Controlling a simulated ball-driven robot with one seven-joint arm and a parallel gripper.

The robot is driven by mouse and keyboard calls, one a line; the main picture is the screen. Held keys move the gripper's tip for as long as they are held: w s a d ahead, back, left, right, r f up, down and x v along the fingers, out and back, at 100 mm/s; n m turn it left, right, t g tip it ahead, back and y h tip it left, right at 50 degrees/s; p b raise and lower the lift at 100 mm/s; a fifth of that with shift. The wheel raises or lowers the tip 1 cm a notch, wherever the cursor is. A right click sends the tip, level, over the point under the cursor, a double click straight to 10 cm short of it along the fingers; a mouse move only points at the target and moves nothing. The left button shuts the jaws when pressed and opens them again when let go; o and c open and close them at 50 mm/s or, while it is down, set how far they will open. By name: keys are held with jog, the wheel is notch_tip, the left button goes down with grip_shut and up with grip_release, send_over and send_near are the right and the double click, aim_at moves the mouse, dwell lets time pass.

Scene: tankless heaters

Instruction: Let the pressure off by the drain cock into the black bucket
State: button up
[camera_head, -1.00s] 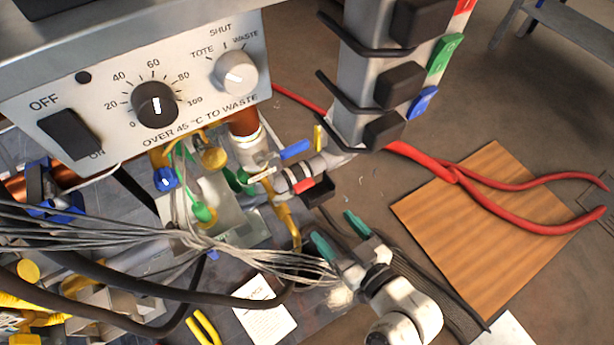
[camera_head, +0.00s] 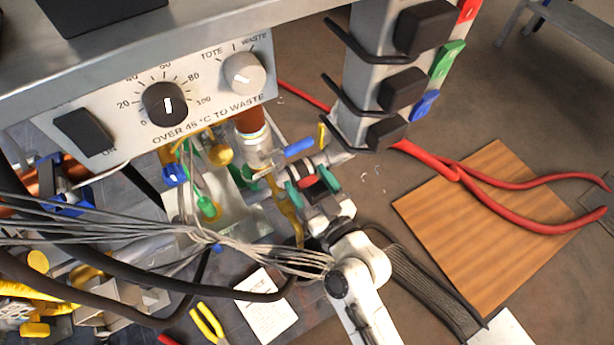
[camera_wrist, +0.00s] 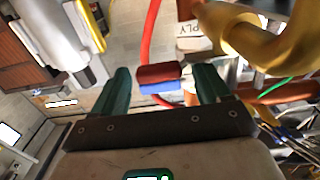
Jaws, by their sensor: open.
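A small red handle (camera_head: 308,181) sits on the grey pipework below the control panel; I take it for the drain cock's, though no label on it is readable. My gripper (camera_head: 312,184) has its teal fingers apart, one on either side of this red handle. In the wrist view the red handle (camera_wrist: 158,73) shows between the open fingertips (camera_wrist: 163,82), with a blue piece just below it in the picture. I cannot tell whether either finger touches the handle. I cannot make out the black bucket for certain in either view.
A blue lever (camera_head: 299,147) and a yellow tab (camera_head: 321,135) are close above the gripper. Grey wires (camera_head: 270,255) and a black hose (camera_head: 180,295) run left of my arm. A wooden board (camera_head: 480,230) and red-handled tool (camera_head: 520,185) lie at right.

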jog(key=shift+w+a, duration=0.3)
jog(key=shift+w, duration=0.15)
grip_shut()
dwell(0.6)
